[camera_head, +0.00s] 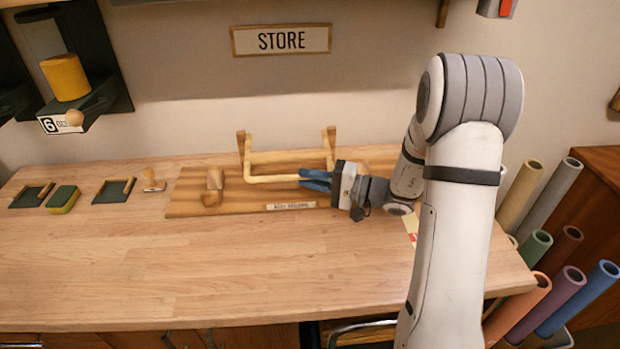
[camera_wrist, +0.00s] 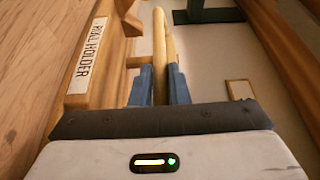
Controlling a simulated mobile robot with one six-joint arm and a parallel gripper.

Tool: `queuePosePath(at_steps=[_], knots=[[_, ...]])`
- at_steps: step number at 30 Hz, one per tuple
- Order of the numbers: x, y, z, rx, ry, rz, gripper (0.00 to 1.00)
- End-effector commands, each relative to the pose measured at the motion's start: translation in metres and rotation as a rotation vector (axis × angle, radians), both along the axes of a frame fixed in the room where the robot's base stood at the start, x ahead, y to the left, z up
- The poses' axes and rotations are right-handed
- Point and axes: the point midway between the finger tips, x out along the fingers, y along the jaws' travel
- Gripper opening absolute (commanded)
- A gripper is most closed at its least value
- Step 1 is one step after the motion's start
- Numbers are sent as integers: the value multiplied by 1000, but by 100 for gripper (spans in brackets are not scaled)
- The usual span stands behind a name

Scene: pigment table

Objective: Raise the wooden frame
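The wooden frame (camera_head: 271,179) is a pale round-bar frame lying low over a brown wooden board (camera_head: 188,198). Its arms run back to two upright wooden posts (camera_head: 242,142). My gripper (camera_head: 303,180) reaches in from the right with its blue fingers at the right part of the front bar. In the wrist view, the frame's bar (camera_wrist: 159,45) passes between the two blue fingers (camera_wrist: 160,80), which sit close against both its sides. The fingers hide part of the bar. A holder label (camera_head: 291,206) is on the board's front edge; it also shows in the wrist view (camera_wrist: 86,55).
A wooden knob-like piece (camera_head: 213,188) is on the board's left. Further left are a stamp (camera_head: 153,180), dark trays (camera_head: 114,190) and a green-yellow sponge (camera_head: 62,199). The front of the table (camera_head: 200,270) is clear. Coloured rolls (camera_head: 560,300) stand at the right.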

Motion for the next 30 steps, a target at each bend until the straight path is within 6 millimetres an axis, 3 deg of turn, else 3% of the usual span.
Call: queuePosePath(at_steps=[5,20,30], knots=[[0,0,0,0,0,1,0],[-1,1,2,0,10,2,0],[-4,0,31,-1,151,0,0]])
